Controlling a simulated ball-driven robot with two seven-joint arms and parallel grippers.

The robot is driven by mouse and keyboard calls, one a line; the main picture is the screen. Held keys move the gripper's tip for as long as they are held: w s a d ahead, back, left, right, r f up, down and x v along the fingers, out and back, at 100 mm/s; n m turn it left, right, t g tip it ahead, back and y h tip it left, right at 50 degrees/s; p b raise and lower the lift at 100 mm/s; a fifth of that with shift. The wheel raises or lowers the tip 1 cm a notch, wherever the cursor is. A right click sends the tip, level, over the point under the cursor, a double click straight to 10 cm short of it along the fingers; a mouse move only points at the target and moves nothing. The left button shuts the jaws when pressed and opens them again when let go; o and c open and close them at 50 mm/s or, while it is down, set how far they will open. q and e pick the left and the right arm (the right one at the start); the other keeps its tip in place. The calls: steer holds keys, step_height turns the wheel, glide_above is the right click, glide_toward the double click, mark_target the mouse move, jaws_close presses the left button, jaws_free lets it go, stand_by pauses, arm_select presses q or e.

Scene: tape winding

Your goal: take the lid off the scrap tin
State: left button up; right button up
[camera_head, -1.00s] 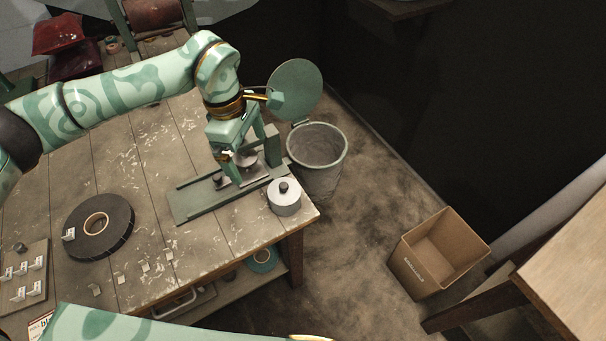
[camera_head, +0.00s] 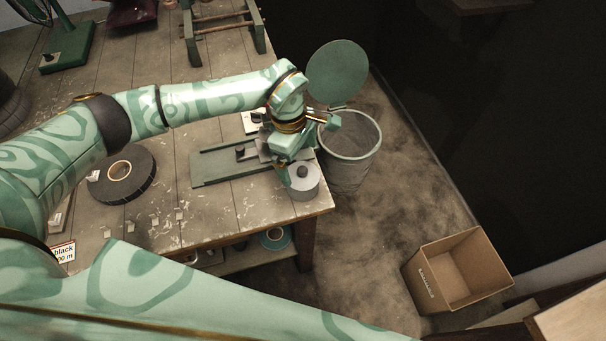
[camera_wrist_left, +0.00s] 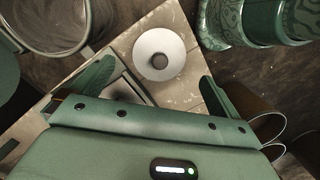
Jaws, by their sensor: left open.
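The scrap tin (camera_head: 306,190) is a small grey cylinder standing upright at the table's near right corner. Its lid (camera_head: 311,177) is on, with a dark round knob (camera_head: 302,171) in the middle. In the left wrist view the lid (camera_wrist_left: 147,44) is a pale disc seen from above, with the knob (camera_wrist_left: 159,61) at its centre. My left gripper (camera_head: 290,168) is open beside and above the tin's left side, partly covering it. In the left wrist view its two fingers (camera_wrist_left: 160,84) are spread wide, with the lid ahead between them and nothing held. My right gripper is out of view.
An open bin (camera_head: 350,158) with a raised round green lid (camera_head: 337,72) stands on the floor just beyond the corner. A green slide fixture (camera_head: 215,168) lies left of the tin. A black tape roll (camera_head: 121,176) and scraps lie on the table. A cardboard box (camera_head: 458,270) is on the floor.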

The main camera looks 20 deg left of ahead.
mark_target(302, 169)
arm_select(q)
steer(key=f, duration=0.3)
steer(key=d+f+b, duration=0.1)
steer(key=f, duration=0.1)
steer(key=shift+r, duration=0.1)
steer(key=c, duration=1)
